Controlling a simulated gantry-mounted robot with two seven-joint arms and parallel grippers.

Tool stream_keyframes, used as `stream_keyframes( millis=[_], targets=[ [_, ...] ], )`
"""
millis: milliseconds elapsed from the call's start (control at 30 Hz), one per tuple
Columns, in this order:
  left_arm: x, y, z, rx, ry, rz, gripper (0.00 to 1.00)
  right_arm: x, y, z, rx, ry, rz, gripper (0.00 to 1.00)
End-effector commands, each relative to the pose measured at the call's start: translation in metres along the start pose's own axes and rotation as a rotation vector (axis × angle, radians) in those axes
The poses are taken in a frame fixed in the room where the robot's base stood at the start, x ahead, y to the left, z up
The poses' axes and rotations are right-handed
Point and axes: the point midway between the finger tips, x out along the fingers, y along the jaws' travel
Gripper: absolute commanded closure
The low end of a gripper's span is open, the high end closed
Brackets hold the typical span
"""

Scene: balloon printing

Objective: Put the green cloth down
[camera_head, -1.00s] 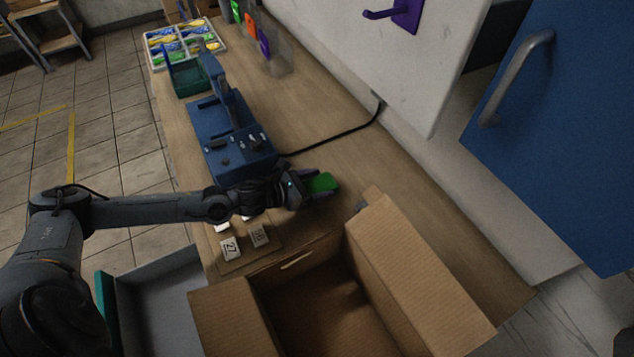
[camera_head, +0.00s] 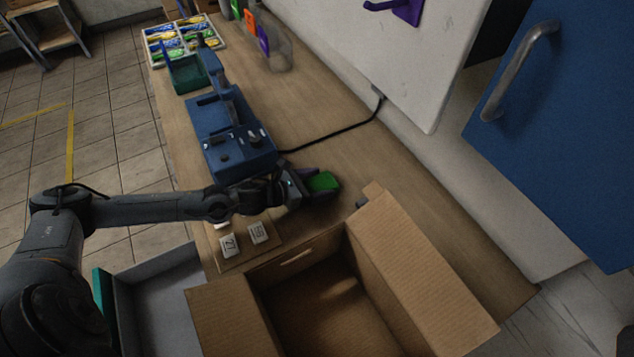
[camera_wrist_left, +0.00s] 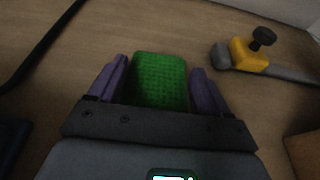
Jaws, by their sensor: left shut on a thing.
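The green cloth (camera_head: 322,181) is a small, thick, bright green pad near the middle of the wooden workbench. My left gripper (camera_head: 318,187) is shut on it, with the cloth reaching out past the jaws. In the left wrist view the textured cloth (camera_wrist_left: 160,80) lies between the two purple fingers of the left gripper (camera_wrist_left: 160,88), low over the wood. I cannot tell whether the cloth touches the bench. My right gripper is not in view.
An open cardboard box (camera_head: 420,270) stands in front. Number cards (camera_head: 229,246) lie left of it, and a blue machine (camera_head: 236,152) with a black cable stands behind them. A grey tool with a yellow block (camera_wrist_left: 249,54) lies near the cloth. Bare bench lies beyond the gripper.

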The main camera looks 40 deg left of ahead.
Motion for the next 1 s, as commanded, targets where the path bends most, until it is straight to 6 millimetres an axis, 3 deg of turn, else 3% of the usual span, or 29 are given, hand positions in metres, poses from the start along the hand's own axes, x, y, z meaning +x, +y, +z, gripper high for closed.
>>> stream_keyframes(
  millis=[200,233,367,733,1000],
  targets=[
    [0.002,0.000,-0.005,0.000,-0.001,0.000,0.56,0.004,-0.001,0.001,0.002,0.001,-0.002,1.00],
    [0.002,0.000,-0.004,0.000,-0.001,0.000,0.21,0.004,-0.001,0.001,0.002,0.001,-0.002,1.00],
    [0.002,0.000,-0.004,0.000,-0.001,0.000,0.01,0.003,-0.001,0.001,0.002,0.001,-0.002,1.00],
    [-0.004,0.000,-0.004,0.001,0.001,0.001,0.00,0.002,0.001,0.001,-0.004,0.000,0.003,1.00],
    [-0.040,0.000,-0.005,0.003,0.005,-0.001,0.00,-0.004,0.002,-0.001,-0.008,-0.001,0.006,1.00]
  ],
)
